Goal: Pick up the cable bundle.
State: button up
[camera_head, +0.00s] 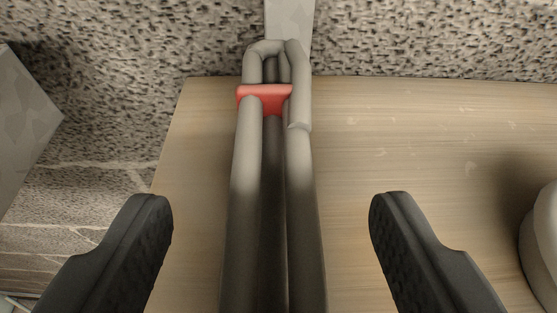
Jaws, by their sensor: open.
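The cable bundle (305,190) is made of thick grey cable lengths running side by side, looped at the far end. A red band (264,97) wraps around it near that end. It lies over a light wooden surface, and its near end runs out of the bottom of the view. My gripper (271,205) is open, with one dark finger on each side of the bundle. There is a clear gap between each finger and the cables. I cannot tell how high the fingers are above the wood.
The wooden surface (430,130) ends at a speckled rough wall (440,40) at the back. A grey strip (291,22) stands behind the bundle's loop. A pale rounded object (544,240) is at the right edge. A grey angular block (22,115) is at the left.

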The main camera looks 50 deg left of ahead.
aim_at(274, 214)
jog(key=shift+x, duration=1.4)
jog(key=c, duration=1.2)
jog(key=shift+c, duration=0.2)
jog(key=shift+r, duration=0.25)
jog(key=shift+r, duration=1.45)
